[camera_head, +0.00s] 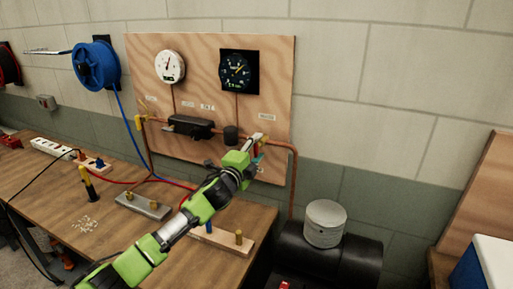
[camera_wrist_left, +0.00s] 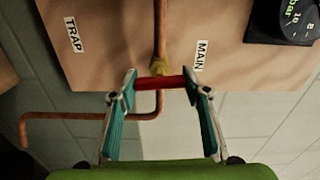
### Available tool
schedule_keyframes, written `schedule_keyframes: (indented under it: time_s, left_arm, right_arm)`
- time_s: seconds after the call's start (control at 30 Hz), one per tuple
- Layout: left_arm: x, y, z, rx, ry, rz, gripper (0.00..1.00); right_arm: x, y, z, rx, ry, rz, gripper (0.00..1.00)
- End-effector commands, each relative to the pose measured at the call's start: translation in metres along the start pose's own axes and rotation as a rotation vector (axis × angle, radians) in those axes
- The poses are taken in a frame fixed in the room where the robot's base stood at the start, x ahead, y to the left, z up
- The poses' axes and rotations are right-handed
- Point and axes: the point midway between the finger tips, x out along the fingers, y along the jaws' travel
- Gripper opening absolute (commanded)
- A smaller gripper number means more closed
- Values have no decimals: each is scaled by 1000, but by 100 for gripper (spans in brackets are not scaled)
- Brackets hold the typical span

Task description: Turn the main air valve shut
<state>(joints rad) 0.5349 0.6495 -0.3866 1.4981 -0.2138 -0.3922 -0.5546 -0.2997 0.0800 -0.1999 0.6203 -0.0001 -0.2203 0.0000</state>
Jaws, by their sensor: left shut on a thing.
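The main air valve is a brass body (camera_wrist_left: 160,66) on a copper pipe beside the "MAIN" label (camera_wrist_left: 201,56). Its red handle (camera_wrist_left: 160,82) lies crosswise to the pipe in the left wrist view. My left gripper (camera_wrist_left: 159,84) is shut on that handle, with one fingertip at each end of it. In the head view my left gripper (camera_head: 258,149) is at the lower right of the wooden panel (camera_head: 212,65) and mostly hides the valve. My right gripper is not in view.
The panel carries a white gauge (camera_head: 170,67), a dark gauge (camera_head: 239,71) and a black unit (camera_head: 190,126) on the pipe. Below my left arm is a workbench (camera_head: 75,195) with hoses and fittings. A dark tank (camera_head: 345,260) stands to the right.

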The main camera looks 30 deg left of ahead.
Motion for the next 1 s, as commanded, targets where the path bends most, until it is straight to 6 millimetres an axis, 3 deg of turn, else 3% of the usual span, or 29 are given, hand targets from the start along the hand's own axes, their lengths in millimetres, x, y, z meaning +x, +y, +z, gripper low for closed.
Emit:
schedule_keyframes:
  time_s: [0.73,0.77,0.8,0.83,1.0]
  left_arm:
    - [0,0,0,94,0,0,22]
    - [0,0,0,94,0,0,46]
    - [0,0,0,94,0,0,56]
    - [0,0,0,94,0,0,61]
    - [0,0,0,92,0,0,61]
  right_arm:
    - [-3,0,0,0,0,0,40]
    - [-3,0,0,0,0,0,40]
    - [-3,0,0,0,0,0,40]
    - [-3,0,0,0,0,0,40]
    - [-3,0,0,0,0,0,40]
